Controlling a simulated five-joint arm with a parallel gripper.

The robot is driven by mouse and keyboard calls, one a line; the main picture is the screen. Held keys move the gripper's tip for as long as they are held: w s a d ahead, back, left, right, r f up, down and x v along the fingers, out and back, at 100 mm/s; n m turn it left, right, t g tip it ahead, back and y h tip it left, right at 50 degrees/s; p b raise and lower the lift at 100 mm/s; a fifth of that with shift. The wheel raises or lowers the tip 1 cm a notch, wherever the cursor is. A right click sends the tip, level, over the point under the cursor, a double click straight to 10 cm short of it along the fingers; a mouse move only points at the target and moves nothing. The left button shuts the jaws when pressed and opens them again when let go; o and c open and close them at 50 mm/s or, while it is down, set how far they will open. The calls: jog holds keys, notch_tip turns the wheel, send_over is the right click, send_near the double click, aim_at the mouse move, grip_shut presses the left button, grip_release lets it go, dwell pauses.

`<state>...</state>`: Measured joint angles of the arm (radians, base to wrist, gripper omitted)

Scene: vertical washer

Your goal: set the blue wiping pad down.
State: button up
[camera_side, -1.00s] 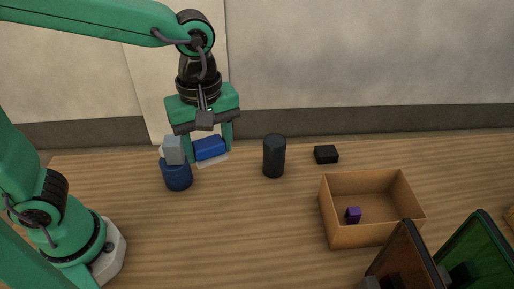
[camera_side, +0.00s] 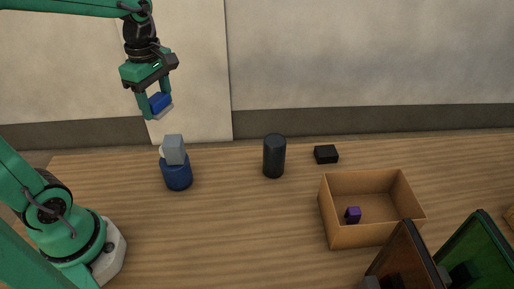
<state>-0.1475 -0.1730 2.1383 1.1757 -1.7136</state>
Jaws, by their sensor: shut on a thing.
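The blue wiping pad (camera_side: 159,103) is a small blue block with a pale layer along its underside. My gripper (camera_side: 155,104) is shut on it, with one green finger on each side. It holds the pad in the air, slightly tilted, in front of the wall and clear of the wooden table (camera_side: 230,220). The pad is above a blue mug (camera_side: 177,175) and apart from it.
A grey block (camera_side: 174,149) sticks up from the mug. A dark cylinder (camera_side: 274,156) and a black block (camera_side: 326,154) stand right of it. An open cardboard box (camera_side: 340,237) holds a purple cube (camera_side: 353,215). Brown and green panels (camera_side: 483,252) stand front right. The table's middle is clear.

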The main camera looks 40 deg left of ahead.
jog(key=s+a+n, duration=0.6)
jog(key=a, duration=0.6)
send_over(135, 168)
notch_tip(135, 168, down, 11)
jog(key=shift+w+f, duration=0.1)
jog(key=shift+f, duration=0.35)
jog(key=shift+f, duration=0.1)
jog(key=shift+f, duration=2.8)
jog(key=shift+f, duration=2.05)
jog(key=shift+f, duration=0.15)
